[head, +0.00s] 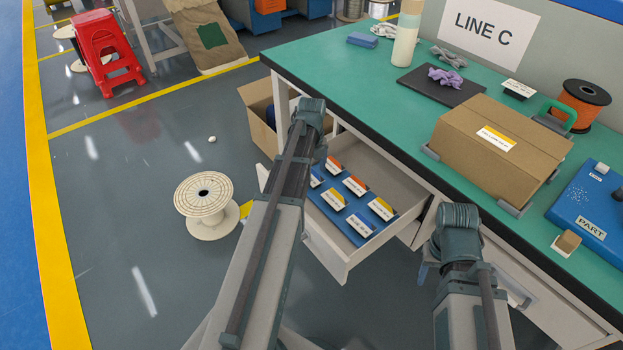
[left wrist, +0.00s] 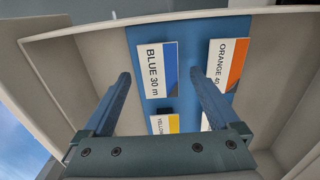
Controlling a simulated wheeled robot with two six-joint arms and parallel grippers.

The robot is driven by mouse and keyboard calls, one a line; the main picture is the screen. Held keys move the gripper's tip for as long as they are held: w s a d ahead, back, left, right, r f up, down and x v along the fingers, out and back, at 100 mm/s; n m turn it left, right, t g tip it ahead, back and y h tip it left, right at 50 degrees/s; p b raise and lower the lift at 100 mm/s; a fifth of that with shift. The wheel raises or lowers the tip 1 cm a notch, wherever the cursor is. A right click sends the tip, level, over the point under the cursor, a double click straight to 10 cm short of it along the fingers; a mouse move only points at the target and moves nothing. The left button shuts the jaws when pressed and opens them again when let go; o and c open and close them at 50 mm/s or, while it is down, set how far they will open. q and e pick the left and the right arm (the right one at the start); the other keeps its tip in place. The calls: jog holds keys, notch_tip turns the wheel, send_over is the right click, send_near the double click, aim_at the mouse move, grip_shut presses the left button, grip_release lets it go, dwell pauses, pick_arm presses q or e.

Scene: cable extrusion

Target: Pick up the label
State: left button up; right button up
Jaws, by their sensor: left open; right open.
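Several white labels with coloured ends lie in rows on a blue panel (head: 345,226) in the open drawer (head: 398,170). In the left wrist view, the label reading BLUE 30 m (left wrist: 157,70) shows between and beyond the fingers of my left gripper (left wrist: 160,77), which is open and empty. An orange label (left wrist: 228,62) is to its right and a yellow label (left wrist: 164,124) is below, partly hidden. In the head view my left arm covers part of the drawer. My right gripper (head: 424,272) is mostly hidden by its arm, beside the bench front.
An open carton (head: 258,115) stands behind the drawer. A cable reel (head: 205,205) stands on the floor at left.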

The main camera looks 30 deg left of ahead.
pick_arm(q)
jog(key=shift+f, duration=0.25)
dwell(0.3)
jog(key=c, duration=1.1)
